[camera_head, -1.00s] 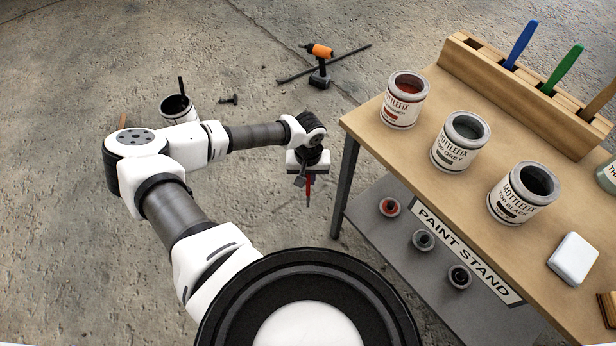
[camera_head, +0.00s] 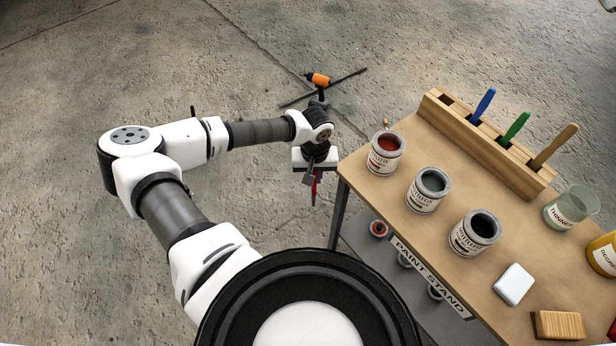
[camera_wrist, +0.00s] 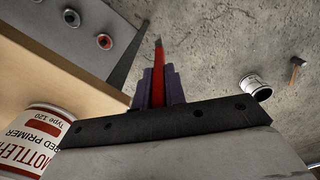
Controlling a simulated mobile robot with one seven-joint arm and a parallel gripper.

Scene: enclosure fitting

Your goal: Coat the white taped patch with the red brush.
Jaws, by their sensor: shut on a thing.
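My gripper (camera_head: 313,178) hangs beside the near left corner of the paint stand, above the floor. It is shut on the red brush (camera_head: 314,192), which points downward. In the wrist view the red brush (camera_wrist: 158,72) stands between the dark jaws. The red primer can (camera_head: 386,154) is open on the stand top and shows red paint; it also shows at the lower left of the wrist view (camera_wrist: 37,135). The white taped patch is in neither view. The brush's tip is too small to tell whether it carries paint.
Grey (camera_head: 428,190) and black (camera_head: 475,233) paint cans stand on the wooden stand top (camera_head: 420,240). A rack (camera_head: 480,140) holds blue, green and wooden-handled tools. A thinner jar (camera_head: 572,207), a white block (camera_head: 514,284) and a wooden block (camera_head: 558,325) are at right.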

